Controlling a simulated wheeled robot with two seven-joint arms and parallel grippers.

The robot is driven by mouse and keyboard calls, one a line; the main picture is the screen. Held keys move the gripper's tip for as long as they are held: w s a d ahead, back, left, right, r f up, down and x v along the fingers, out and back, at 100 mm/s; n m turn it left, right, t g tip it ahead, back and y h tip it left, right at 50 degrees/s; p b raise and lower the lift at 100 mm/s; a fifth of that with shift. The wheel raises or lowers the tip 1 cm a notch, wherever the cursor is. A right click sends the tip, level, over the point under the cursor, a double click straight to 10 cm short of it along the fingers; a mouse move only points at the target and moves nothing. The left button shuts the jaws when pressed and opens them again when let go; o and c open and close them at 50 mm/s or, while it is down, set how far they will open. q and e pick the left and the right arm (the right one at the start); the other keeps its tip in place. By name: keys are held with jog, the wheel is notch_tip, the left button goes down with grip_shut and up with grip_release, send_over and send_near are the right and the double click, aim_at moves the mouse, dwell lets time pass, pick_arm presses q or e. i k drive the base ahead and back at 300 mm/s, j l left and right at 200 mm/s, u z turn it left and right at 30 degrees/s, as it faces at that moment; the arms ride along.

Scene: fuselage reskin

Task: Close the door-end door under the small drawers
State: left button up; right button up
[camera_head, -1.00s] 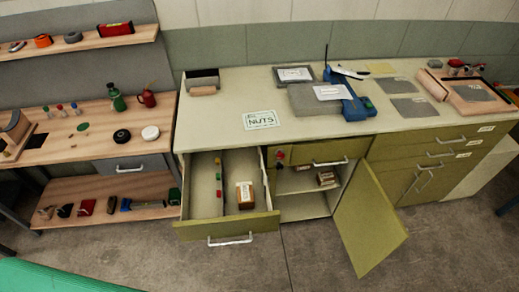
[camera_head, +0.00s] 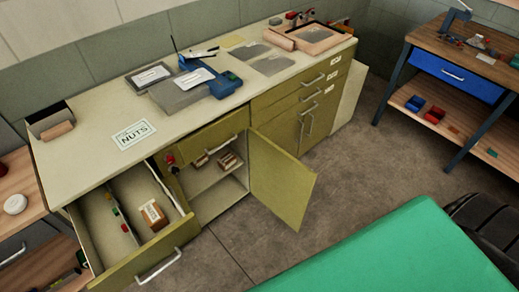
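The olive-green cabinet has a hinged door (camera_head: 281,178) that stands wide open, swung out into the room. The open compartment (camera_head: 213,188) beside it shows a shelf with small boxes (camera_head: 228,160). A closed small drawer (camera_head: 212,141) with a pale handle sits above the compartment. To the left, a wide drawer (camera_head: 150,259) is pulled out, with a brown box (camera_head: 153,213) and small coloured parts inside. Neither of my grippers is in view.
A green surface (camera_head: 393,256) fills the lower right, with a dark object (camera_head: 485,225) beside it. The grey floor (camera_head: 350,160) between cabinet and green surface is clear. A wooden workbench with a blue drawer (camera_head: 455,75) stands at the right.

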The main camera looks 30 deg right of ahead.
aim_at(284, 185)
jog(key=l+u, duration=0.25)
jog(key=u, duration=0.2)
jog(key=l+u, duration=0.3)
jog(key=u, duration=0.15)
jog(key=l+u, duration=0.1)
jog(key=l, duration=0.4)
jog(key=k+l+u, duration=0.15)
jog(key=l, duration=0.3)
jog(key=l+u, duration=0.1)
jog(key=l, duration=0.4)
jog(key=k+l+u, duration=0.15)
jog(key=l, duration=0.3)
jog(key=k+l+u, duration=0.1)
jog(key=l, duration=0.35)
jog(key=k+l, duration=0.1)
jog(key=l, duration=0.3)
jog(key=k+l, duration=0.15)
jog(key=l, duration=0.3)
jog(key=k+l, duration=0.1)
jog(key=l, duration=0.3)
jog(key=k+l, duration=0.15)
jog(key=l, duration=0.25)
